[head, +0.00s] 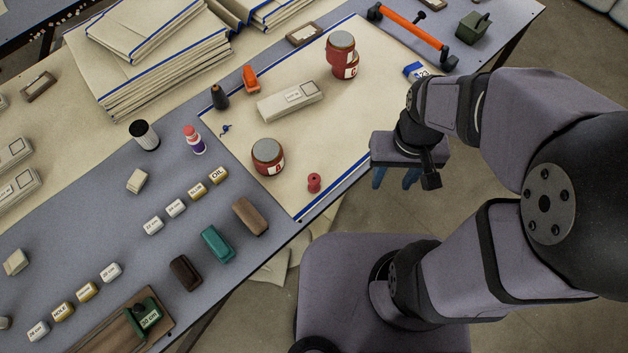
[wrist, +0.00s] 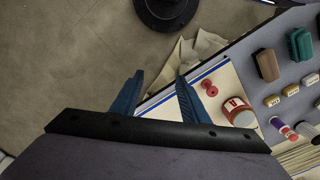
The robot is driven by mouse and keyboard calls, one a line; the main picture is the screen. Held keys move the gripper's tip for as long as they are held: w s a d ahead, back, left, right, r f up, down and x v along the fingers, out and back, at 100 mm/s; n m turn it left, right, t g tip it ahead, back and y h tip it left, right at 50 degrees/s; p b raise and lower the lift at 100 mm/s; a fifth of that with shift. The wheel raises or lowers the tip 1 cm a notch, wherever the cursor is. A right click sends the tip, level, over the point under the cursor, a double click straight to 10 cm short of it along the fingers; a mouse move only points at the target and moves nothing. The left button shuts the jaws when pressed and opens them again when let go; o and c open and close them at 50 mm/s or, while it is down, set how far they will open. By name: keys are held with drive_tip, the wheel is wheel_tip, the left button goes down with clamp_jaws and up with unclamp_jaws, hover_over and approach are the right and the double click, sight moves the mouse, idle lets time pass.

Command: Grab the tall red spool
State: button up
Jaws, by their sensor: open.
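A small red spool (head: 314,183) stands on the cream cloth (head: 330,120) near the table's front edge. In the wrist view the red spool (wrist: 208,88) shows just right of the right finger, near the blue-striped cloth edge. My gripper (head: 394,178) appears to the right of the spool, past the table edge in the picture. In the wrist view my gripper (wrist: 160,80) has its two blue fingers spread apart with nothing between them. The gripper and spool are clearly apart.
A red jar with a grey lid (head: 268,156) stands left of the spool. Stacked red jars (head: 342,55) stand further back. A pale box (head: 291,100), a dark cone (head: 220,97) and an orange-handled tool (head: 412,35) lie around. The cloth right of the spool is clear.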

drive_tip(key=shift+c, duration=0.7)
drive_tip(key=shift+a, duration=0.1)
